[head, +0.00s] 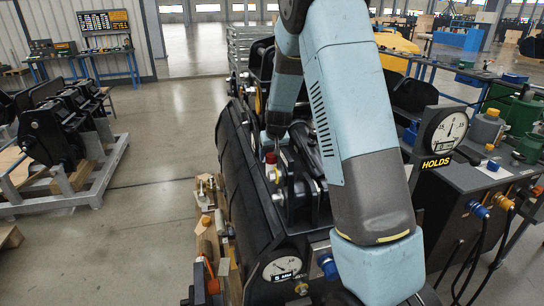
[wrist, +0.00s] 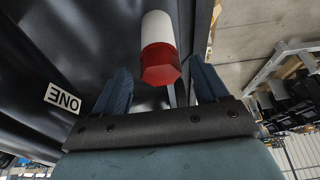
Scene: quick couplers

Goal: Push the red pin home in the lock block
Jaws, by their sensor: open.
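The red pin (wrist: 160,66) shows in the wrist view with a red hexagonal head and a white shaft running away from me towards a dark surface. In the head view the red pin (head: 270,158) stands out at the black coupler's side, with white visible below the red. My gripper (wrist: 157,72) is open, its two blue fingers on either side of the pin's head with gaps at both sides. I cannot tell whether anything touches. The lock block cannot be clearly picked out from the black parts, and where the pin enters is hidden.
A dial marked HOLDS (head: 445,130) is on the right bench; another dial (head: 282,268) is low on the black coupler (head: 250,215). Open floor (head: 165,200) lies to the left, before a rack (head: 65,175).

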